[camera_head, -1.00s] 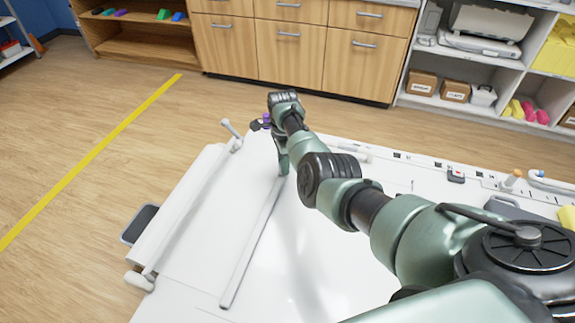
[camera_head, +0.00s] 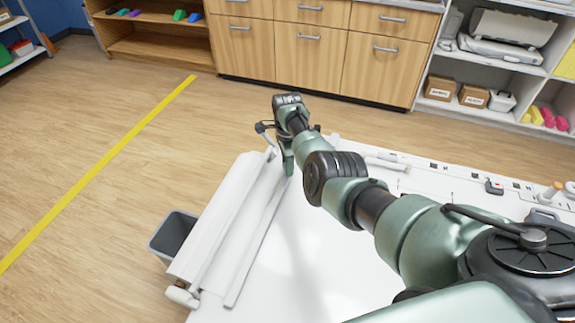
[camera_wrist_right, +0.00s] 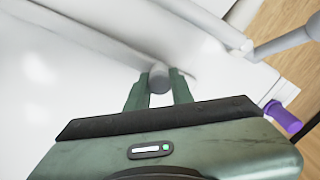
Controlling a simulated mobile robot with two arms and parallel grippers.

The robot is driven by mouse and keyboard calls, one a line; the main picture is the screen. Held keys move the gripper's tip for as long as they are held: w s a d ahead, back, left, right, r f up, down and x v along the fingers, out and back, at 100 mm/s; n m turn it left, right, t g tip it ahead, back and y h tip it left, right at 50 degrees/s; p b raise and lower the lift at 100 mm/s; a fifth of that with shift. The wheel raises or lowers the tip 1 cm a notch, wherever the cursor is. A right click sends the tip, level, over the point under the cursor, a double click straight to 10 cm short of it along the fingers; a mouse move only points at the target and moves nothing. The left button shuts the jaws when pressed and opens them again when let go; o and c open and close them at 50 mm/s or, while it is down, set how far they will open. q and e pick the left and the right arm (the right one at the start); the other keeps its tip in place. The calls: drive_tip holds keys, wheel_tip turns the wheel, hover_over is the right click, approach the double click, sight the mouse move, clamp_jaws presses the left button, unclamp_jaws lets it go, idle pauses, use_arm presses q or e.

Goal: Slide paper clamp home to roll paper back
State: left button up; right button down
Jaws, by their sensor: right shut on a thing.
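The paper clamp (camera_head: 256,244) is a long thin pale bar lying across the white table, close along the right side of the white paper roll (camera_head: 213,215). My right gripper (camera_head: 288,168) is at the clamp's far end, pointing down. In the right wrist view, its two green fingers (camera_wrist_right: 158,88) are shut on a small grey round knob (camera_wrist_right: 159,72) at the clamp. The clamp bar also shows in that view, running to the upper left. My arm hides some of the table. My left gripper is not in view.
A pale roller bar with knobbed ends (camera_head: 183,297) runs along the roll. A purple handle (camera_wrist_right: 283,117) is right of my gripper in the wrist view. A grey bin (camera_head: 173,236) stands beside the table. Small items line the far edge. The white tabletop (camera_head: 300,255) right of the clamp is clear.

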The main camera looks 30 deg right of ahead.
drive_tip(key=c, duration=1.2)
unclamp_jaws()
drive_tip(key=shift+w+a, duration=0.2)
drive_tip(key=shift+w, duration=0.05)
drive_tip(key=shift+c, duration=0.2)
wheel_tip(320, 180, up, 8)
drive_tip(key=shift+f+p, duration=0.1)
drive_tip(key=shift+p, duration=0.45)
